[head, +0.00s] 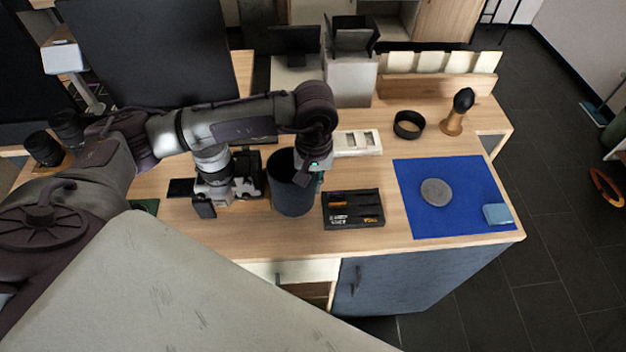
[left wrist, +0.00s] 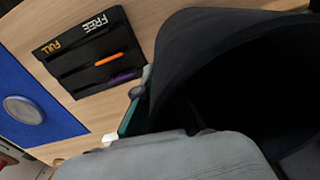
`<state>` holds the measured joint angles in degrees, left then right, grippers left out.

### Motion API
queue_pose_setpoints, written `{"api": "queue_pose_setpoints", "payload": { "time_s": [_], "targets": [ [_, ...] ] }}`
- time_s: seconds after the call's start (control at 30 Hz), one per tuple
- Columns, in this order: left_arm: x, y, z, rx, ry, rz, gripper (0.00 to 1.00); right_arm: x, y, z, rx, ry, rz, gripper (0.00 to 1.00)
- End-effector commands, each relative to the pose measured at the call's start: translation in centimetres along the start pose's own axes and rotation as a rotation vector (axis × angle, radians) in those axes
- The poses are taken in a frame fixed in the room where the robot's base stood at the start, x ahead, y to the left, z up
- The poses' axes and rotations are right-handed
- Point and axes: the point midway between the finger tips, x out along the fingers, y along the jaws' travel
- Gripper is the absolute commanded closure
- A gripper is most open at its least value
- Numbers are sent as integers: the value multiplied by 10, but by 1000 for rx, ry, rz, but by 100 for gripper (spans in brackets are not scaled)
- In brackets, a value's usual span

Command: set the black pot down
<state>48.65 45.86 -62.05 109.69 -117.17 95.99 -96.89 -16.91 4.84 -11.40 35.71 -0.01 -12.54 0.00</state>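The black pot (head: 290,190) is a dark, upright, open-topped cylinder near the middle of the desk. I cannot tell whether its base touches the desk top or hangs slightly above it. My left gripper (head: 314,176) is at the pot's right rim. In the left wrist view the pot (left wrist: 185,60) fills the right side, with its dark inside facing me. A teal-padded finger lies against the outside of its wall; the other finger is hidden. The gripper looks shut on the wall. My right gripper is not in view.
A blue mat (head: 425,222) holds a grey disc (head: 435,192) and a light-blue block (head: 497,214).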

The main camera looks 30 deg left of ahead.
Motion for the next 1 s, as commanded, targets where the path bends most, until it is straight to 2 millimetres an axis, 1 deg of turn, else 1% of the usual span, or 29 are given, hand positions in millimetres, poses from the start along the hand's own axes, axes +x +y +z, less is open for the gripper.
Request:
{"api": "queue_pose_setpoints", "payload": {
  "time_s": [0.03, 0.1, 0.37, 0.47, 0.67, 1.0],
  "targets": [
    [4, 0, 1, 0, -3, 0, 100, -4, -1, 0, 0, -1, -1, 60],
    [8, 0, 0, 1, 0, 0, 100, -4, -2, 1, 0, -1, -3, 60],
    [10, 0, 0, 1, 1, 1, 100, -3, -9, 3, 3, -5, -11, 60],
    [13, 0, 0, 1, 1, 1, 100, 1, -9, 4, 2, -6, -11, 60],
    [12, 0, 0, 0, 1, 1, 69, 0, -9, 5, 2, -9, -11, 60],
    [10, 0, 0, 0, 1, 1, 69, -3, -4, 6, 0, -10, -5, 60]
  ]
}}
